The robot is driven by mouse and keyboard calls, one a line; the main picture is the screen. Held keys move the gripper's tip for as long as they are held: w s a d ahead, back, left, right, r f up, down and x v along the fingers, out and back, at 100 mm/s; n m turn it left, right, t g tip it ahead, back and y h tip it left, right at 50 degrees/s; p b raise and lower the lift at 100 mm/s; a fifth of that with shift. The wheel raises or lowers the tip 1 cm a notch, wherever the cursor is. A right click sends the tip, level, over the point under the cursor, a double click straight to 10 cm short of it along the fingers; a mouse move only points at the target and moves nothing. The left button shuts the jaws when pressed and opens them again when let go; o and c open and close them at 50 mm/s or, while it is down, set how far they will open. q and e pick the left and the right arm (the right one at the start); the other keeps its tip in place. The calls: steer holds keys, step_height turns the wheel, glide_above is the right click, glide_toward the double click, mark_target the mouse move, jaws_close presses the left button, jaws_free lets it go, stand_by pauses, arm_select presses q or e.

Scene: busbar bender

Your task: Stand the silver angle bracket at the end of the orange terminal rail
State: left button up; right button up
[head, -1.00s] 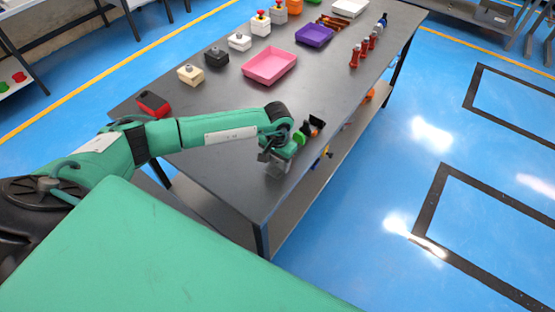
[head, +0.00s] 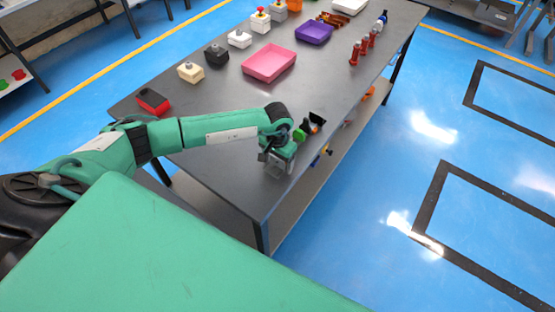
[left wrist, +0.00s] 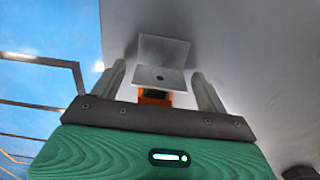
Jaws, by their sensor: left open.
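The silver angle bracket (left wrist: 162,62) shows in the left wrist view between the fingers of my left gripper (left wrist: 161,82). One plate has a dark hole, and the other plate rises beyond it. The fingers are open, with a visible gap on both sides of the bracket. An orange piece (left wrist: 155,97), probably the terminal rail's end, shows at the bracket's near edge; most of it is hidden. Whether they touch is unclear. In the head view my left gripper (head: 275,162) is low at the table's near right edge, and the bracket there is hard to separate from it. My right gripper is out of view.
A pink tray (head: 270,62), a purple tray (head: 314,33) and red bottles (head: 361,48) stand farther back. A red-and-black box (head: 152,100) is at the left edge.

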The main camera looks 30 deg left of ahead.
mark_target(277, 159)
arm_select(q)
steer(key=shift+w+r+b, duration=0.1)
steer(key=shift+r+b, duration=0.2)
steer(key=shift+r, duration=0.05)
step_height(277, 159, up, 12)
steer(key=b, duration=0.4)
steer(key=shift+f, duration=0.25)
